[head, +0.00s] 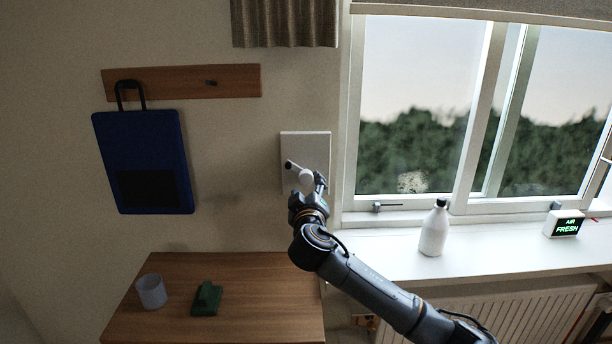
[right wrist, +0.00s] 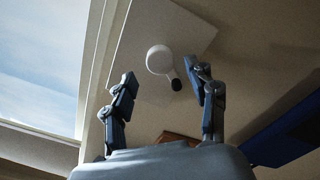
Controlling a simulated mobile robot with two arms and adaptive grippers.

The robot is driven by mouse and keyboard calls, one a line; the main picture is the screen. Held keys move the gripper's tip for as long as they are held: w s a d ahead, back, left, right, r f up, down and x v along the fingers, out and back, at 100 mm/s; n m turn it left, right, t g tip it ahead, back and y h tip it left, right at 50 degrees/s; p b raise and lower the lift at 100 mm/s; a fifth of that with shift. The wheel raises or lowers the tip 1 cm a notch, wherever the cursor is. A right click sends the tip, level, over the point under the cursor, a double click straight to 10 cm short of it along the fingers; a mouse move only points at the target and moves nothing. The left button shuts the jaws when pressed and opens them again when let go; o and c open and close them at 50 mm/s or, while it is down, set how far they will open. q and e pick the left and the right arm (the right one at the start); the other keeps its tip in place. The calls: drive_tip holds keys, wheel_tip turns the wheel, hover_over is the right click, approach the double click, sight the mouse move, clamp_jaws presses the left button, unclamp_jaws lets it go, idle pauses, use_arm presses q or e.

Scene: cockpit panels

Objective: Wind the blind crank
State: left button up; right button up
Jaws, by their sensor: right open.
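The blind crank (head: 306,176) is a pale arm with a dark knob, mounted on a white square wall plate (head: 305,142) left of the window. My right gripper (head: 311,187) is at the crank, partly covering the plate's lower part in the head view. In the right wrist view my right gripper (right wrist: 165,78) is open and empty. There the crank's white round hub (right wrist: 158,59) and black knob (right wrist: 176,85) show between its two fingers. Whether a finger touches the crank, I cannot tell. My left gripper is not in view.
A wooden table (head: 245,290) below carries a cup (head: 151,291) and a green object (head: 207,299). A blue bag (head: 145,150) hangs from a wooden rail (head: 180,80).

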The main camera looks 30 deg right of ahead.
sight(306, 180)
drive_tip(key=shift+p+x, duration=0.45)
drive_tip(key=shift+x, duration=2.3)
drive_tip(key=shift+c, duration=0.2)
drive_tip(key=c, duration=1.1)
